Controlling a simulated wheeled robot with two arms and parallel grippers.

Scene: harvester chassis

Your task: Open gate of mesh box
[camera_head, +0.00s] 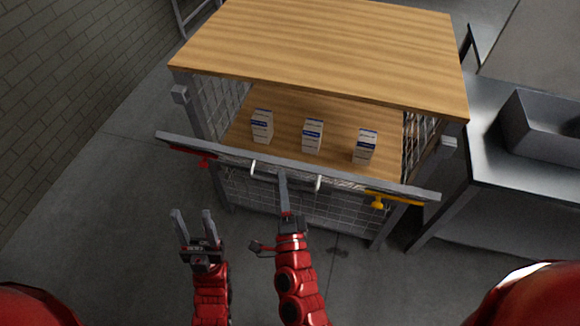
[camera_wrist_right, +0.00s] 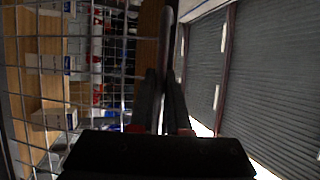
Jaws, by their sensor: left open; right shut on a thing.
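The mesh box has a wooden top (camera_head: 320,45) and wire mesh sides. Its gate (camera_head: 230,152) is across the front, with a grey top bar, a red latch (camera_head: 203,160) at left and a yellow latch (camera_head: 380,202) at right. The bar sits below the wooden top, leaving a gap above it. My right gripper (camera_head: 284,178) is at the middle of the gate, shut on the gate's handle (camera_head: 318,184), whose white ends show on either side. In the right wrist view the fingers (camera_wrist_right: 165,90) close on a bar. My left gripper (camera_head: 192,222) is open and empty, in front of the gate's left part.
Three small white-and-blue boxes, left (camera_head: 262,126), middle (camera_head: 312,135) and right (camera_head: 365,146), stand on the wooden shelf inside. A metal table (camera_head: 490,150) with a grey bin (camera_head: 545,125) is close at the right. The floor (camera_head: 110,210) at left is clear.

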